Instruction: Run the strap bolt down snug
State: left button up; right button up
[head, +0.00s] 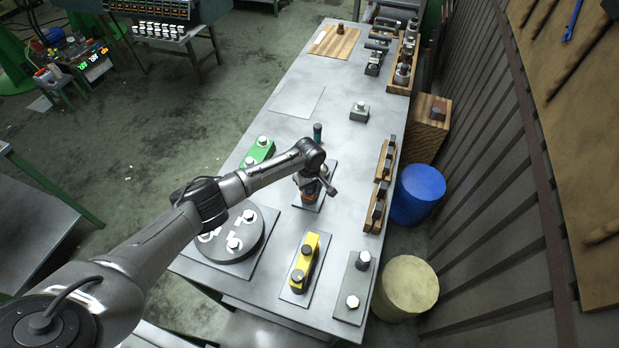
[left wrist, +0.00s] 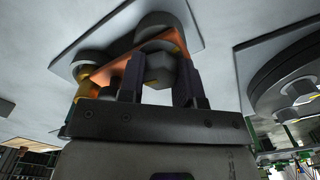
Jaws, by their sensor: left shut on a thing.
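My left gripper (head: 311,186) is over a grey plate (head: 322,201) near the middle of the table, partly hiding the orange strap (head: 308,198). In the left wrist view, my left gripper (left wrist: 160,82) is shut on a grey hex bolt head (left wrist: 159,67), one dark finger on each side. The orange strap (left wrist: 112,66) runs behind the bolt head, with round grey parts next to it. How far the bolt is threaded in is hidden. My right gripper is not in view.
A round dark disc with bolts (head: 231,236) stands left of my gripper. A yellow block (head: 305,262) and a grey plate with bolts (head: 354,290) lie toward the front. A green block (head: 259,152) is behind my arm. Wooden racks (head: 377,207) line the right edge.

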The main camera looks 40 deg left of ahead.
pick_arm(q)
jog(key=shift+d+r+m+p, duration=0.1)
jog(key=shift+r+m+p, duration=0.2)
jog(key=shift+m+p, duration=0.5)
jog(key=shift+f+m+p, duration=0.1)
jog(key=shift+m+p, duration=0.3)
jog(key=shift+f+m, duration=0.1)
jog(key=shift+m, duration=0.8)
jog(key=m+p, duration=0.1)
jog(key=m, duration=0.2)
jog(key=shift+m, duration=0.3)
jog(key=m, duration=0.9)
jog(key=shift+m, duration=0.3)
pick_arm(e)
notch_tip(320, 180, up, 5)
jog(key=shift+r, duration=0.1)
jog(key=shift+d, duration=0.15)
